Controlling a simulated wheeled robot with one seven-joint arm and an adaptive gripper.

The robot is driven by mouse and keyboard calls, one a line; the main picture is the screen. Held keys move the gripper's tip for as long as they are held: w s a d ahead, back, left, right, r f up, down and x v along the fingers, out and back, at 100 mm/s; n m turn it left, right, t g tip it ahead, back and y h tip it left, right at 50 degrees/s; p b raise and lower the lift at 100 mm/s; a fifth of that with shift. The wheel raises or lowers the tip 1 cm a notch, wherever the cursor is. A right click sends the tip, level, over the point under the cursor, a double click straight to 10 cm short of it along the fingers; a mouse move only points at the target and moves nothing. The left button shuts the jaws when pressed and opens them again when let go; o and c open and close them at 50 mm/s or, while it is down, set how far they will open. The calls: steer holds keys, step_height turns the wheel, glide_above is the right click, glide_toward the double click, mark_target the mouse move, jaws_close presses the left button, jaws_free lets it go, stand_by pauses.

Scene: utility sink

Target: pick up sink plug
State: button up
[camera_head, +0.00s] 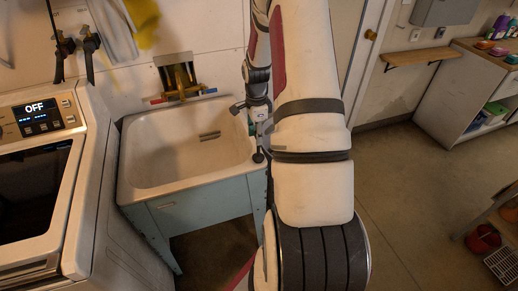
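The white utility sink (140,180) stands in a blue-green cabinet left of my arm. I cannot make out a sink plug in its basin or on its rim. My gripper (248,132) is at the sink's right rim, partly hidden by my own arm. Its two dark fingertips show well apart, one above the other, with nothing visible between them. The arm hides the area just right of the sink, so a plug there would not show.
A brass faucet (180,78) is on the wall behind the sink. A white washer or dryer (95,190) with an OFF display stands close on the left. A wooden wall shelf (420,57) and a cabinet (450,95) are at the right. Open floor (400,190) lies right of my arm.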

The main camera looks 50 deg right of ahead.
mark_target(258, 157)
steer(key=f, duration=0.2)
steer(key=f+p, duration=0.1)
steer(key=shift+s+d+f, duration=0.1)
steer(key=shift+s+f, duration=0.05)
steer(key=shift+s, duration=0.15)
steer(key=shift+w+f, duration=0.1)
steer(key=shift+f, duration=0.5)
steer(key=shift+c, duration=0.3)
jaws_close()
